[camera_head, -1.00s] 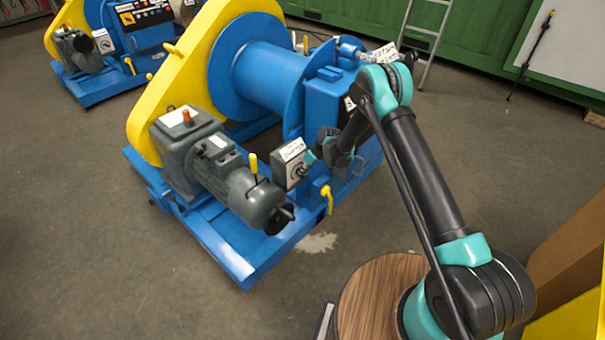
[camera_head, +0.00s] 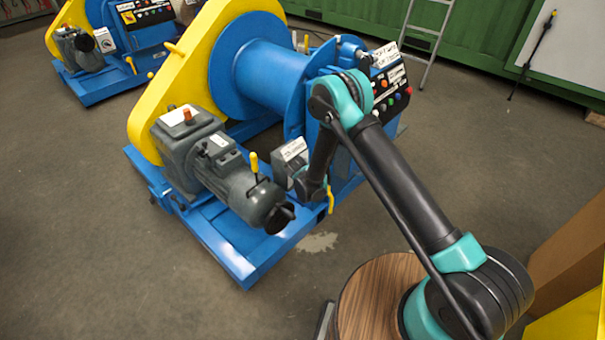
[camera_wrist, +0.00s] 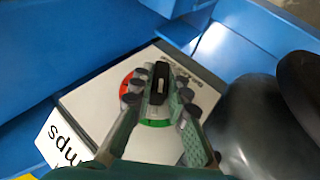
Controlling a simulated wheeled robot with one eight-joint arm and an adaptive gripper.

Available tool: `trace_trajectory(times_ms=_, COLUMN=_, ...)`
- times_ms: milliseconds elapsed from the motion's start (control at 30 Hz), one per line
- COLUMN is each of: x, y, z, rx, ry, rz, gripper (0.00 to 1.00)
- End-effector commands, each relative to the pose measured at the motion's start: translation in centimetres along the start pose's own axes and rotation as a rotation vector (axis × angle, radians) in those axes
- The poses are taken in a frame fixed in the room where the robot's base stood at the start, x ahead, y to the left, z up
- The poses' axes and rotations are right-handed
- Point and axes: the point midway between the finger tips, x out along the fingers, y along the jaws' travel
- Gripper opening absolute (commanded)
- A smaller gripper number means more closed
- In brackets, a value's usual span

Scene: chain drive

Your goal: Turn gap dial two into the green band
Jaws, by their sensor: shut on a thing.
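In the wrist view my gripper (camera_wrist: 160,86) is shut on the black knob (camera_wrist: 161,75) of a dial on a pale box face (camera_wrist: 90,105). A red band (camera_wrist: 126,86) shows left of the knob, and a green band (camera_wrist: 155,123) shows below it between the fingers. The knob's white mark runs roughly up and down in the picture; I cannot tell which end points. The fingers hide parts of the dial.
The grey motor (camera_head: 225,175) is close to the dial box; a dark rounded body (camera_wrist: 245,110) stands right of my gripper. The blue drum (camera_head: 270,75), yellow guard (camera_head: 150,110) and button panel (camera_head: 390,92) are nearby. The floor in front is clear.

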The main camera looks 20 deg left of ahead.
Motion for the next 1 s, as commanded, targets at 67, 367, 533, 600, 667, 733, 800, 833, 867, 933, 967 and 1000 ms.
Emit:
trace_trajectory(times_ms=67, x=-0.03, y=-0.19, z=-0.04, rx=-0.019, ry=0.001, rz=0.042, gripper=0.00)
trace_trajectory(times_ms=367, x=0.01, y=-0.17, z=-0.01, rx=-0.059, ry=0.000, rz=0.140, gripper=0.00)
trace_trajectory(times_ms=533, x=0.03, y=-0.16, z=0.01, rx=-0.065, ry=-0.001, rz=0.158, gripper=0.00)
trace_trajectory(times_ms=600, x=0.04, y=-0.15, z=0.02, rx=-0.066, ry=-0.001, rz=0.160, gripper=0.00)
trace_trajectory(times_ms=667, x=0.04, y=-0.14, z=0.02, rx=-0.066, ry=-0.001, rz=0.161, gripper=0.00)
trace_trajectory(times_ms=733, x=0.04, y=-0.14, z=0.02, rx=-0.066, ry=-0.001, rz=0.160, gripper=0.00)
trace_trajectory(times_ms=800, x=0.05, y=-0.14, z=0.03, rx=-0.066, ry=-0.001, rz=0.160, gripper=0.00)
trace_trajectory(times_ms=833, x=0.05, y=-0.14, z=0.03, rx=-0.066, ry=-0.001, rz=0.160, gripper=0.00)
trace_trajectory(times_ms=867, x=0.05, y=-0.14, z=0.03, rx=-0.066, ry=-0.001, rz=0.160, gripper=0.00)
trace_trajectory(times_ms=933, x=0.05, y=-0.14, z=0.03, rx=-0.066, ry=-0.001, rz=0.159, gripper=0.19)
trace_trajectory(times_ms=967, x=0.05, y=-0.14, z=0.03, rx=-0.066, ry=-0.001, rz=0.159, gripper=0.23)
trace_trajectory(times_ms=1000, x=0.05, y=-0.15, z=0.03, rx=-0.066, ry=-0.001, rz=0.159, gripper=0.28)
